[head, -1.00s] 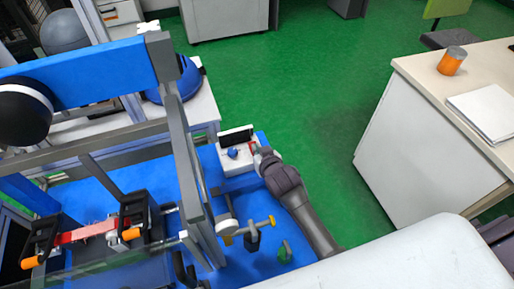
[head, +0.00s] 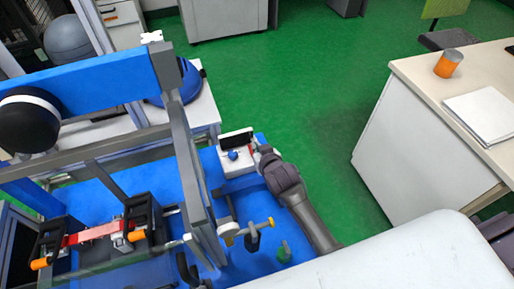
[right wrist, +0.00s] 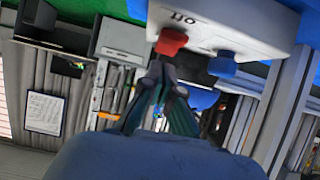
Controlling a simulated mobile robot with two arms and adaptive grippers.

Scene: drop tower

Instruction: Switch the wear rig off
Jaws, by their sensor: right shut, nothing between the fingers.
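The rig's white control box (head: 224,168) stands on the blue base, with a dark display on it (head: 237,141) and a blue knob (head: 233,155). My right gripper (head: 258,150) is at its right side. In the right wrist view the box (right wrist: 260,22) carries a red switch (right wrist: 171,42) and the blue knob (right wrist: 223,66), with an upside-down "off" mark near the switch. The closed fingertips of my right gripper (right wrist: 157,72) are just below the red switch in the picture; I cannot tell whether they touch it. My left gripper is not in view.
The rig's grey frame (head: 190,180) rises left of the box. A white cabinet with a beige top (head: 410,150) stands right. Green floor between is clear.

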